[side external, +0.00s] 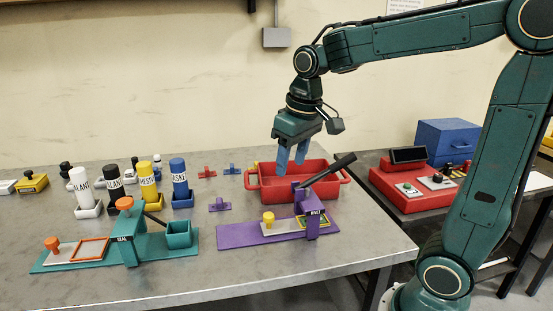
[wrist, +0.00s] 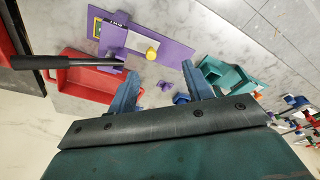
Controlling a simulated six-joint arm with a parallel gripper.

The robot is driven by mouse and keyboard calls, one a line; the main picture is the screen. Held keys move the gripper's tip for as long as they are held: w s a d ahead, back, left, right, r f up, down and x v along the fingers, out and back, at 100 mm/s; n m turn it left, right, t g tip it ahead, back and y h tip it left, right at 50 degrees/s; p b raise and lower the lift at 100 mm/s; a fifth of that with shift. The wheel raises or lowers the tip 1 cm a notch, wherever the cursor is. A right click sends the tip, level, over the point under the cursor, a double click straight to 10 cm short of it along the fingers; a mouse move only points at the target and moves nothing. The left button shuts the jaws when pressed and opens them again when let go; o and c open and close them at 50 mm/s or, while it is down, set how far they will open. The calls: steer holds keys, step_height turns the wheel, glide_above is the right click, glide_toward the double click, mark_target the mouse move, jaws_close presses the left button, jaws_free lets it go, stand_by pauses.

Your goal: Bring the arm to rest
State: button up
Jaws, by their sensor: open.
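My gripper (side external: 292,158) hangs from my raised arm with its blue fingers pointing down. It is in front of or above the red tray (side external: 256,187), near the purple press. In the wrist view my gripper (wrist: 158,88) shows two blue fingers spread apart with nothing between them. The purple press (side external: 312,216) has a long black lever and stands on a purple base on the grey table (side external: 180,280). In the wrist view the purple press (wrist: 108,62) and its black lever lie beyond the left finger.
A teal press (side external: 128,246) stands at the front left. Several labelled bottles (side external: 180,180) stand behind it. Small red, blue and purple pieces lie near the red tray. A red control box (side external: 420,185) and a blue box (side external: 448,140) sit on a side table at right.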

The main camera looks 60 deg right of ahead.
steer(key=s+a+n+t, duration=0.1)
steer(key=s+a+t, duration=0.2)
steer(key=s, duration=1.1)
steer(key=shift+s+a+f, duration=0.25)
steer(key=shift+a+f, duration=0.2)
steer(key=shift+a, duration=0.45)
